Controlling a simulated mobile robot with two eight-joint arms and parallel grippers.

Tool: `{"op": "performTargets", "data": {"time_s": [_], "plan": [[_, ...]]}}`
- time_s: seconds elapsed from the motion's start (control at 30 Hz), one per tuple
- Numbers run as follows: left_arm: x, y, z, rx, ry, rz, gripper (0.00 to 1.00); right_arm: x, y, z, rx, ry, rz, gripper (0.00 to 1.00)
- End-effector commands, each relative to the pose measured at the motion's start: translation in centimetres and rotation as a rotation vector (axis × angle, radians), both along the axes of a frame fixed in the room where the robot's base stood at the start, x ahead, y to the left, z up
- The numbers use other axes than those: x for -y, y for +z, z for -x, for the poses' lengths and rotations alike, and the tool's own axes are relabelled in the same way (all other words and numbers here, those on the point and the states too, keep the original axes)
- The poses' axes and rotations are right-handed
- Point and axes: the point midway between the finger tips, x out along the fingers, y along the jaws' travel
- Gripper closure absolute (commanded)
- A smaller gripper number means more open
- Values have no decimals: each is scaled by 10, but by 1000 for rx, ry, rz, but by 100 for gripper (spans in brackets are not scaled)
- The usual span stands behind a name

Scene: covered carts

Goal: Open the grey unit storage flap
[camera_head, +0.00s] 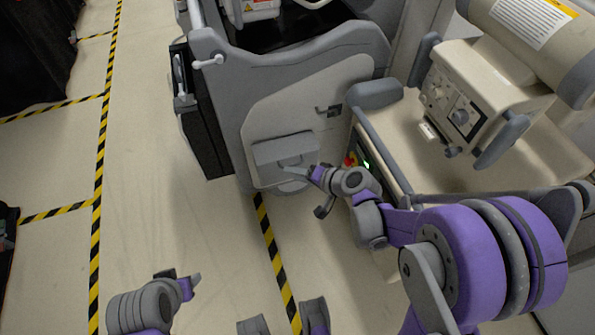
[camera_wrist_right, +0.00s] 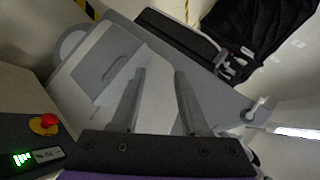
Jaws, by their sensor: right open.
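The grey storage flap (camera_head: 268,153) is a panel low on the front of the grey and cream unit (camera_head: 245,75). It looks closed. My right gripper (camera_head: 303,190) is in front of the flap's lower right part, with one finger overlapping it in the head view. In the right wrist view the flap (camera_wrist_right: 92,66) lies left of my right gripper (camera_wrist_right: 160,72), whose two fingers are apart with nothing between them. I cannot tell whether a fingertip touches the flap. My left gripper (camera_head: 182,284) is low at the left, over the floor, away from the unit.
A cream machine (camera_head: 480,95) with knobs stands at the right. A red button (camera_wrist_right: 45,123) and a lit green display (camera_wrist_right: 22,158) are close by my right gripper. A black bin (camera_head: 205,130) hangs on the unit's left side.

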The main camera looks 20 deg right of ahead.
Motion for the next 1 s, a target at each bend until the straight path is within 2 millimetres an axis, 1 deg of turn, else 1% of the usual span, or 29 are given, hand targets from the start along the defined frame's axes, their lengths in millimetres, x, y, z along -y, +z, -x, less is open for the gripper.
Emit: {"op": "performTargets", "data": {"time_s": [0.03, 0.13, 0.67, 0.77, 0.87, 0.97, 1.0], "plan": [[0, 3, 0, 1, 0, 0, 50, -1, 4, 2, -2, 7, 11, 55], [0, 4, 0, 1, 0, 0, 50, -2, 6, 5, -6, 13, 23, 55], [0, 4, 0, 1, 0, 0, 50, -2, 6, 5, -7, 14, 27, 55], [0, 6, 0, 2, 0, 0, 50, -3, 10, 8, -9, 19, 36, 55], [0, 15, 0, 5, 0, 0, 50, -6, 24, 19, -19, 44, 81, 55], [0, 31, -2, 10, 0, 0, 50, -9, 49, 41, -42, 92, 173, 55], [0, 39, -2, 12, 0, 0, 50, -10, 60, 52, -53, 117, 220, 55]]}}
